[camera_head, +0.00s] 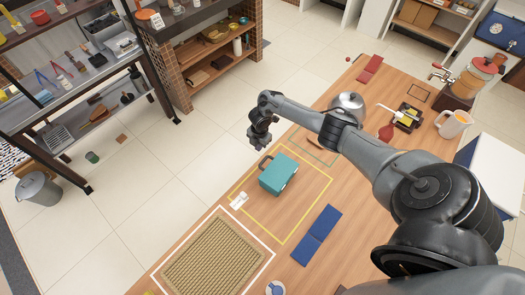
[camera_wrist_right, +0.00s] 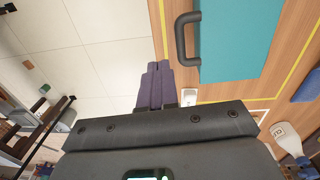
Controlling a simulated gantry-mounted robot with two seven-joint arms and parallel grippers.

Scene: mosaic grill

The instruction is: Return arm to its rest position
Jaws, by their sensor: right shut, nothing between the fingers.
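My right arm reaches in from the right over the wooden table in the head view. Its gripper (camera_head: 259,142) hangs at the table's far left edge, above and left of the teal case (camera_head: 278,176). In the right wrist view the dark purple fingers (camera_wrist_right: 156,68) are together with nothing between them. The teal case (camera_wrist_right: 232,42) lies right of the fingers in that view, its dark handle (camera_wrist_right: 181,40) nearest them and apart from them. My left gripper is not in view.
A woven mat (camera_head: 218,256), a blue folded item (camera_head: 317,235) and a small white item (camera_head: 239,201) lie on the table. A round metal pot (camera_head: 349,105) and a pitcher (camera_head: 453,124) stand near the arm. Open tiled floor (camera_head: 180,165) lies left of the table.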

